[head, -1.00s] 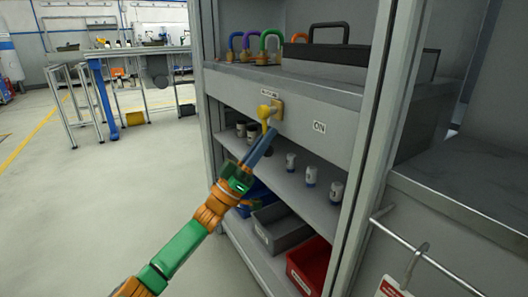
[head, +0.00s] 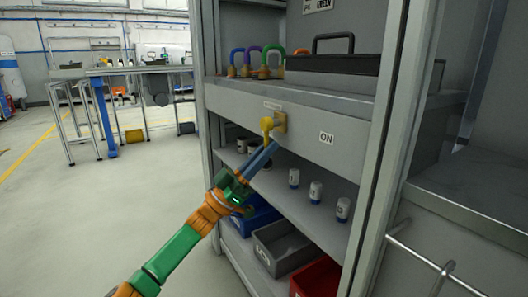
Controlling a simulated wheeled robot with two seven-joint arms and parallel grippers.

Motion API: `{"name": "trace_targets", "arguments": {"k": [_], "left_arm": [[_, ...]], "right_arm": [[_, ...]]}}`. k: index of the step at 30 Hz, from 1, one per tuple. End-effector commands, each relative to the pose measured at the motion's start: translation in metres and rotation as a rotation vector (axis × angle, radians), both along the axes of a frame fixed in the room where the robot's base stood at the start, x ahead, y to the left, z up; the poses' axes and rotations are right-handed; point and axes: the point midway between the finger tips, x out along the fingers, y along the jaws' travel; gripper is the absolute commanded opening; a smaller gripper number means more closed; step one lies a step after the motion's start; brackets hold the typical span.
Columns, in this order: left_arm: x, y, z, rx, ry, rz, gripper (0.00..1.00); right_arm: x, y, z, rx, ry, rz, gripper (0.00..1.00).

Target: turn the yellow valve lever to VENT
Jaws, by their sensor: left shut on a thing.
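The yellow valve lever (head: 267,126) sits on a brass-coloured mount (head: 280,121) on the grey front panel of a cabinet. The lever points down from its pivot. My left gripper (head: 269,145) reaches up from the lower left and is shut on the lower end of the lever; its fingertips partly hide that end. A white label (head: 326,138) reading ON is on the panel right of the lever. A small label (head: 272,105) above the lever is too small to read. No VENT label can be made out. My right gripper is not in view.
Coloured padlocks (head: 253,60) and a dark toolbox (head: 332,67) stand on the shelf above. Small white canisters (head: 315,192) stand on the shelf below, over grey (head: 283,243) and red (head: 316,277) bins. The cabinet's right post (head: 385,150) is close by.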

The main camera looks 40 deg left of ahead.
Motion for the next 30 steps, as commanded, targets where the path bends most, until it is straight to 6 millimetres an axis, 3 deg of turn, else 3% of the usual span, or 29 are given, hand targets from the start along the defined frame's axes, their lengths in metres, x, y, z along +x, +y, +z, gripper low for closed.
{"name": "trace_targets", "arguments": {"k": [7, 9, 11, 20, 30], "left_arm": [[0.001, -0.002, -0.003, 0.007, 0.006, -0.001, 0.00], [0.001, -0.002, -0.003, 0.006, 0.005, -0.001, 0.27], [0.001, -0.002, -0.003, 0.006, 0.005, -0.001, 0.43], [0.000, 0.000, -0.002, 0.002, 0.002, 0.000, 0.43], [-0.035, 0.024, -0.047, 0.003, 0.007, 0.000, 0.43]], "right_arm": [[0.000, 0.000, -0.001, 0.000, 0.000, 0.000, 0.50], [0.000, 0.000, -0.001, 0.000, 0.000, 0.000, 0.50], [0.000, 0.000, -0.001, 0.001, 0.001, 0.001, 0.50], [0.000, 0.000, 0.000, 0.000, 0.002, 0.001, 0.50], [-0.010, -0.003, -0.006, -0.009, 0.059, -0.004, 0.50]]}}
